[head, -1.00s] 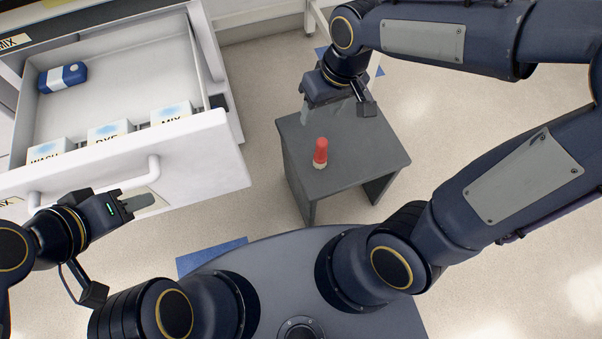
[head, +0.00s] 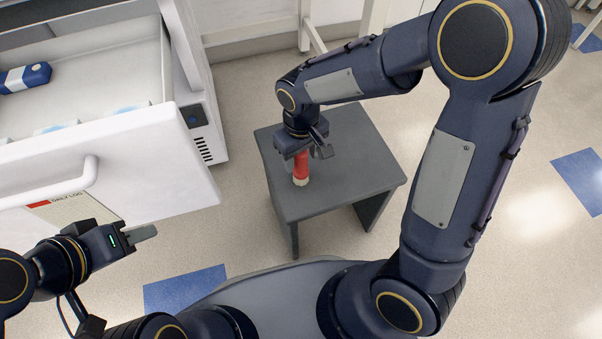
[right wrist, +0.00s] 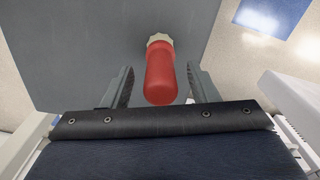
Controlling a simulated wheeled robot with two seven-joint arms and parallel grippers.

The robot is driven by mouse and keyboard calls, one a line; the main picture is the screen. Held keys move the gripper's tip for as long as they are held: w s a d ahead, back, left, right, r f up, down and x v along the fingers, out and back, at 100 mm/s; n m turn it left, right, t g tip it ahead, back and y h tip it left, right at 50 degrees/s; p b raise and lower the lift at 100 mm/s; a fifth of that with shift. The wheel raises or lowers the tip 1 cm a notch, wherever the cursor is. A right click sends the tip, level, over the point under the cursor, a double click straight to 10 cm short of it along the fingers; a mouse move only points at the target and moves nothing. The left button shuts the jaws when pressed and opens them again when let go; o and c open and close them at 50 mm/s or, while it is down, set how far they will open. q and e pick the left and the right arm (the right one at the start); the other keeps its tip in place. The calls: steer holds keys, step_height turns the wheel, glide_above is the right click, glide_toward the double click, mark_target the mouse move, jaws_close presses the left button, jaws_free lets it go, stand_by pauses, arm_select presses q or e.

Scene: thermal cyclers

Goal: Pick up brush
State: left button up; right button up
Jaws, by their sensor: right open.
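The brush (head: 301,168) has a red handle and a cream lower end. It stands upright on the small grey table (head: 340,185). My right gripper (head: 299,156) is above the tabletop at the brush and hides the top of its handle in the head view. In the right wrist view the brush (right wrist: 160,78) lies between the two spread fingers of my right gripper (right wrist: 160,88), with a gap on each side. My left gripper (head: 143,233) is away to the left, near the drawer front, and holds nothing visible. Its finger opening cannot be made out.
An open white drawer (head: 120,175) at the left holds a blue and white object (head: 25,77) and several boxes, mostly hidden behind its front. The tabletop around the brush is clear. Blue floor patches (head: 185,288) show on the floor.

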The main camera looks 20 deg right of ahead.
steer(key=shift+f, duration=0.5)
steer(key=shift+r, duration=0.1)
steer(key=c, duration=1.1)
steer(key=shift+o, duration=0.2)
steer(key=shift+r, duration=0.1)
